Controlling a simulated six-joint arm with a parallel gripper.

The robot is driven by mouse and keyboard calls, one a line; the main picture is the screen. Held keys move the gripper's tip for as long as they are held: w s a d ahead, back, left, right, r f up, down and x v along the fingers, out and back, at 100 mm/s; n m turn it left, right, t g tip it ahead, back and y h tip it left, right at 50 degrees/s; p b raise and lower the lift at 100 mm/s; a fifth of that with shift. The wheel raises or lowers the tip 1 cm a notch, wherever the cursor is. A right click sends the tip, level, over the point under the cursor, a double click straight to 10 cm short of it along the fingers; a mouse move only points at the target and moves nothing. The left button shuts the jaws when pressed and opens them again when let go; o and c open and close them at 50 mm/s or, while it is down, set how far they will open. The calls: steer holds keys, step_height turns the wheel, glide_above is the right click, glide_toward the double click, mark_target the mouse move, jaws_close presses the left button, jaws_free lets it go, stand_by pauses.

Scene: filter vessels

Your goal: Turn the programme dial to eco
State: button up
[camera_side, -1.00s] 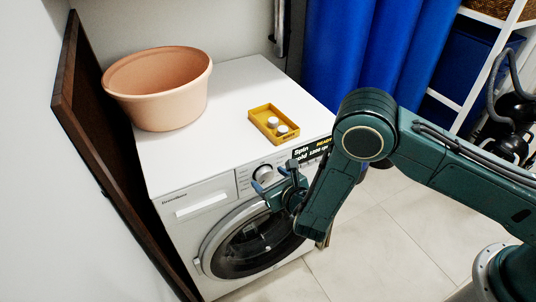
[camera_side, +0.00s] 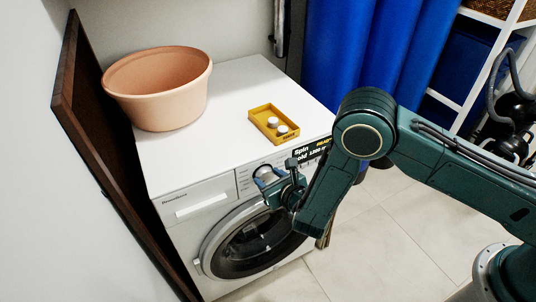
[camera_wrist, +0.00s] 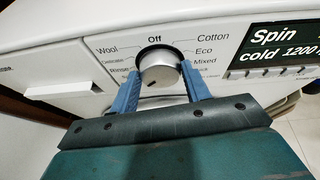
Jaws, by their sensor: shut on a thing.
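The programme dial (camera_wrist: 160,68) is a round silver knob with a dark edge on the front panel of the white washing machine (camera_side: 230,88). Labels around it read Wool, Off, Cotton, Eco (camera_wrist: 204,50), Mixed, Rinse and others too small to read. Off is at the top and Eco at the upper right. A small dark mark shows on the knob's lower left face. My gripper (camera_wrist: 161,74) has one blue finger on each side of the dial and is shut on it. In the side view the fingers partly hide the dial (camera_side: 264,171).
The black display (camera_wrist: 284,46) right of the dial shows spin and cold. A peach basin (camera_side: 158,100) and a yellow tray (camera_side: 263,115) with small white items stand on the machine. The round door (camera_side: 250,243) is below the dial. A brown panel (camera_side: 105,150) stands at the left.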

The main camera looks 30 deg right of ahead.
steer(key=shift+y, duration=0.3)
steer(key=m+y, duration=0.1)
steer(key=m, duration=0.1)
steer(key=m+y, duration=0.1)
steer(key=m, duration=0.1)
steer(key=shift+d+f, duration=0.15)
steer(key=shift+d, duration=0.2)
steer(key=shift+d+f+m+t+y, duration=0.15)
steer(key=shift+m+t+y, duration=0.35)
steer(key=shift+m+y, duration=0.6)
steer(key=shift+m, duration=0.3)
steer(key=shift+m+t+y, duration=0.3)
steer(key=shift+m+t, duration=0.1)
steer(key=shift+m, duration=0.6)
steer(key=o, duration=1)
steer(key=shift+f, duration=0.1)
